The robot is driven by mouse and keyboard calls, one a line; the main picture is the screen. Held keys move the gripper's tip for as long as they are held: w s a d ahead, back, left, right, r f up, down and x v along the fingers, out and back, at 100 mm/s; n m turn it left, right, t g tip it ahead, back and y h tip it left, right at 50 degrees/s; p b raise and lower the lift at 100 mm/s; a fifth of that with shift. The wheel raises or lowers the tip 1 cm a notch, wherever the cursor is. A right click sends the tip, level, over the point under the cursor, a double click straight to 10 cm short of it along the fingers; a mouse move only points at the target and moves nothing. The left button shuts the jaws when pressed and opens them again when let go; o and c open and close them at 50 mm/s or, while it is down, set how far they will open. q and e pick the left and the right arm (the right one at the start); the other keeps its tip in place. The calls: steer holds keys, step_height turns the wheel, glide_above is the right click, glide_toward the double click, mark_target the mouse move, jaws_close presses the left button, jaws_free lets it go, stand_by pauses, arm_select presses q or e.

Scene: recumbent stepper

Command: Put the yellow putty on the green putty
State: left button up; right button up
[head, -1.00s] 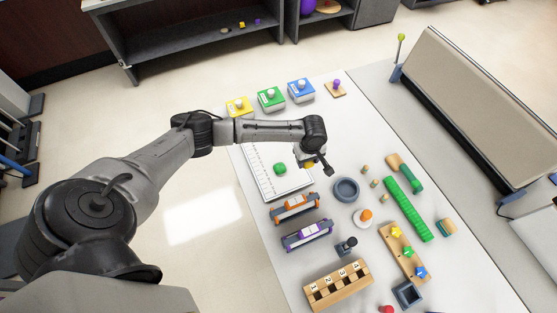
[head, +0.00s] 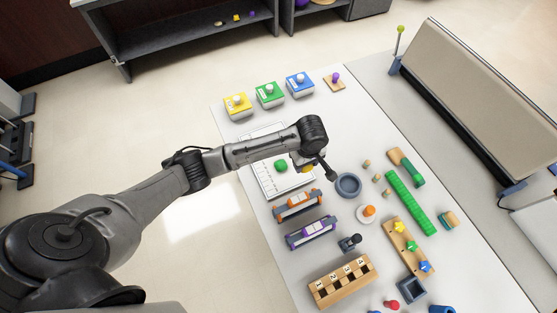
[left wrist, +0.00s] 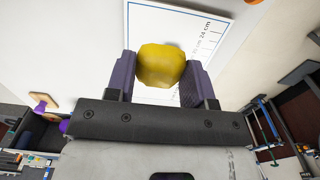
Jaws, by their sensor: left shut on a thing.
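The green putty (head: 281,166) is a small rounded lump on the white ruled board (head: 262,181) on the table. My left gripper (head: 308,168) is just right of the green putty in the head view, apart from it in the picture. In the left wrist view the left gripper (left wrist: 160,70) is shut on the yellow putty (left wrist: 160,65), a rounded lump between its two purple-grey fingers, above the white board. The green putty is not visible in the left wrist view. My right gripper is not in view.
A grey round bowl (head: 348,185) stands right of the gripper. Orange (head: 298,204) and purple (head: 311,233) holders stand nearer the front. Yellow (head: 238,105), green (head: 269,95) and blue (head: 299,84) boxes stand at the back. The table between boxes and board is clear.

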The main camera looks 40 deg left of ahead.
arm_select(q)
steer(key=b, duration=0.1)
glide_above(281, 163)
step_height(281, 163, down, 6)
steer(key=shift+s, duration=0.1)
steer(key=shift+f+b, duration=0.65)
steer(key=shift+f, duration=1.35)
steer(key=shift+f, duration=0.35)
steer(key=o, duration=0.9)
